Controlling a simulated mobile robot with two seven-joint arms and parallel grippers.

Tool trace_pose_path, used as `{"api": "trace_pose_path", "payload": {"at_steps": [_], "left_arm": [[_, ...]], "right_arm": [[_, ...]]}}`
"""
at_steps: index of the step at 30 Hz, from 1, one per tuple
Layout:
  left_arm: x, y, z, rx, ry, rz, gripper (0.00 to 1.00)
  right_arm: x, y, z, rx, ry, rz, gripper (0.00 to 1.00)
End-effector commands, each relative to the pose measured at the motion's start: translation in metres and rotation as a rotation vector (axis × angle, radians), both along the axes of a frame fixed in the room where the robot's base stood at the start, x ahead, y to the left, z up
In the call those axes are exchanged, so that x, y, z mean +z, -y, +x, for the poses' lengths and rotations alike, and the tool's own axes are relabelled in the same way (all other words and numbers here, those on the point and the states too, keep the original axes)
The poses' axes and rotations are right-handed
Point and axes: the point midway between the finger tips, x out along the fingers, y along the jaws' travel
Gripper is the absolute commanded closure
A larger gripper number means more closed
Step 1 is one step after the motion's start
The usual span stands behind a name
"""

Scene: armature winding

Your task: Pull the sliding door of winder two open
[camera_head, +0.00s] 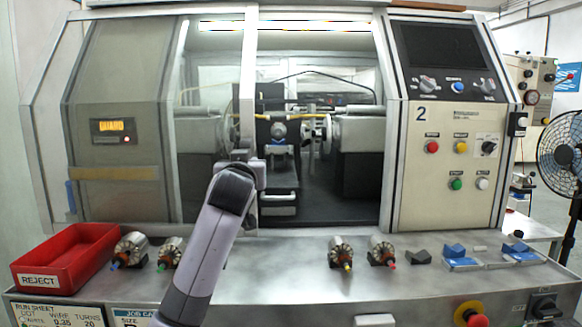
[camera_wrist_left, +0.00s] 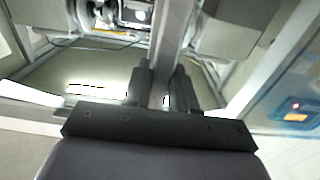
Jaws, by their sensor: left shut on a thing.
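Winder two, marked "2", fills the middle of the head view. Its sliding door (camera_head: 208,120) is a hazy glass panel on the left part of the front, with an upright metal edge (camera_head: 249,75). Right of that edge the front looks open onto the dark chamber (camera_head: 340,205). My left gripper (camera_head: 251,168) is at the lower part of this edge. In the left wrist view my left gripper (camera_wrist_left: 158,88) has its two fingers on either side of an upright bar (camera_wrist_left: 172,40) of the door. The exact grip point is hidden. My right gripper is not in view.
A red reject bin (camera_head: 65,258) stands at the left of the front ledge. Several armatures (camera_head: 131,249) and blue blocks (camera_head: 456,251) stand along it. The control panel (camera_head: 455,140) is on the right, with an emergency stop (camera_head: 471,315) below. A fan (camera_head: 562,155) stands far right.

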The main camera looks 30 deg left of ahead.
Motion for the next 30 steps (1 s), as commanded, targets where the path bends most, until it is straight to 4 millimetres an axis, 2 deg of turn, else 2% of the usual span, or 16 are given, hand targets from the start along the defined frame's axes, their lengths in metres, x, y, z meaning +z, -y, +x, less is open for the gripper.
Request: {"api": "trace_pose_path", "payload": {"at_steps": [1, 6, 12, 19, 30], "left_arm": [[-0.002, -0.016, -0.011, 0.006, -0.006, 0.001, 1.0], [-0.001, -0.056, -0.038, 0.005, -0.007, 0.0, 1.0], [-0.001, -0.088, -0.059, 0.003, -0.007, -0.001, 1.0], [-0.001, -0.106, -0.071, 0.002, -0.007, -0.002, 1.0], [-0.002, -0.108, -0.072, 0.001, -0.006, -0.003, 1.0]], "right_arm": [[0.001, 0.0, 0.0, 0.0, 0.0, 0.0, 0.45], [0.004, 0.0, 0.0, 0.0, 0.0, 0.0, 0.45], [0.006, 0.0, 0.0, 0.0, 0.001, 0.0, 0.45], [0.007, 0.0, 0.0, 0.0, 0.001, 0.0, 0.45], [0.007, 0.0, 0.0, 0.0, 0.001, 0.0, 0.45]]}}
